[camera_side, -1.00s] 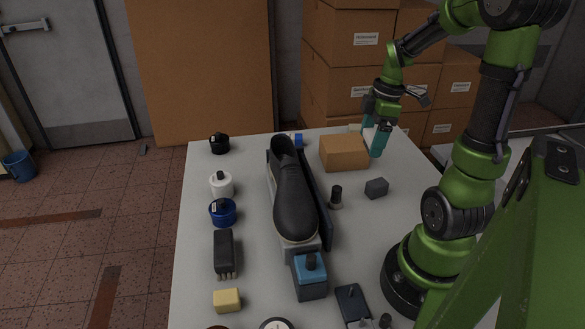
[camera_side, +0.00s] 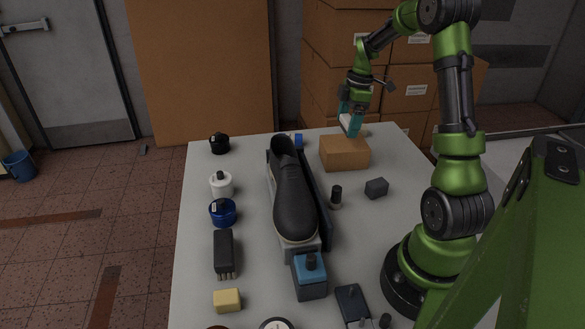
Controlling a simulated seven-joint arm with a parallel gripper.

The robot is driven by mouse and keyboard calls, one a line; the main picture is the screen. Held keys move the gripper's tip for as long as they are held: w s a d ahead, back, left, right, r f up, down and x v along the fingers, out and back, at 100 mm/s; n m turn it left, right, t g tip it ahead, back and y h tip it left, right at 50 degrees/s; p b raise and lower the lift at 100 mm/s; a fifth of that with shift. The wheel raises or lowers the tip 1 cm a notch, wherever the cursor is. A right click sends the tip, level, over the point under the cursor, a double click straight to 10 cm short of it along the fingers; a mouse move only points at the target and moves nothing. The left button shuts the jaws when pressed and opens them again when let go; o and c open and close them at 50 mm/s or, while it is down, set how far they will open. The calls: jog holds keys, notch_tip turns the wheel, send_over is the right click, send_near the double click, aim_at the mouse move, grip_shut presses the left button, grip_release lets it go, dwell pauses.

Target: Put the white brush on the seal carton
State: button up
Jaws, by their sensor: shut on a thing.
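My gripper (camera_side: 350,124) is above the brown seal carton (camera_side: 344,154), which sits closed on the far right part of the table. Its teal fingers are shut on the white brush (camera_side: 346,120), of which only a small pale part shows between them. The brush is over the carton's far top edge; I cannot tell whether it touches the top. The rest of the brush is hidden by the fingers.
A black shoe (camera_side: 291,195) on its stand is left of the carton. A small dark bottle (camera_side: 336,197) and a grey block (camera_side: 376,188) stand in front of the carton. Jars (camera_side: 222,184) line the left edge. Stacked boxes (camera_side: 340,50) are behind the table.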

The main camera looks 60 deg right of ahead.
aim_at(346, 131)
jog(key=shift+w+d+f, duration=0.15)
jog(key=shift+f, duration=0.75)
jog(key=shift+w+d+f, duration=0.15)
jog(key=shift+f, duration=0.75)
jog(key=shift+f, duration=0.1)
jog(key=o, duration=0.9)
jog(key=shift+f, duration=0.1)
